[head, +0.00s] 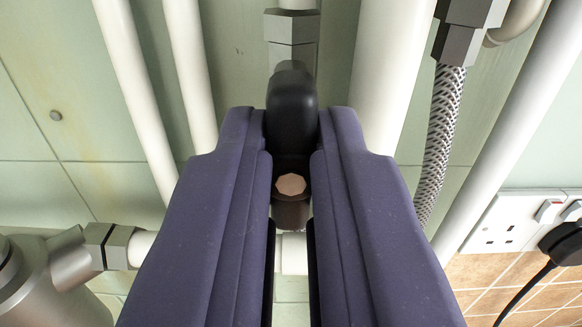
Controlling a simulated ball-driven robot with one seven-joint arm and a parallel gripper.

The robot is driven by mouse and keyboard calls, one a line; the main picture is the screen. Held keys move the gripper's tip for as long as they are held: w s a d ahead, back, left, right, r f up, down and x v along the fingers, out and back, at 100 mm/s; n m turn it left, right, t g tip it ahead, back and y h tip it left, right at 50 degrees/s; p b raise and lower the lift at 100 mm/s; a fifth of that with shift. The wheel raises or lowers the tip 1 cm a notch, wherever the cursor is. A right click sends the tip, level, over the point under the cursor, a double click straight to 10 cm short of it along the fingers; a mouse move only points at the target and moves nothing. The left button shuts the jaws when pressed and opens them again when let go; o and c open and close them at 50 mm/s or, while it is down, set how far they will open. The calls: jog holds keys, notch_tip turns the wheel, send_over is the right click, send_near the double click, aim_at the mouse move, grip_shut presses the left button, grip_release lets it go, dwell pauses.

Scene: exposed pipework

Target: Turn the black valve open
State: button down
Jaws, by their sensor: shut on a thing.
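The black valve (291,103) is in the middle of the head view, a rounded black handle below a grey metal pipe fitting. My gripper (292,132) reaches up from the bottom of the view with two thick purple fingers. The fingertips are shut on the black valve, one on its left side and one on its right. The lower part of the valve body is partly hidden by the fingers.
White pipes (398,70) run close on both sides. A braided hose (440,130) hangs at the right. A socket with a black plug (505,222) is at the lower right. A grey metal cylinder (45,285) with a side fitting is at the lower left. A pale green tiled wall stands behind.

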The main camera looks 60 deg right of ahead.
jog(key=c, duration=1.2)
grip_release()
jog(key=shift+o, duration=0.2)
jog(key=b+v, duration=0.2)
jog(key=v, duration=0.5)
jog(key=shift+s+a, duration=0.2)
jog(key=shift+a, duration=0.15)
jog(key=shift+f, duration=0.1)
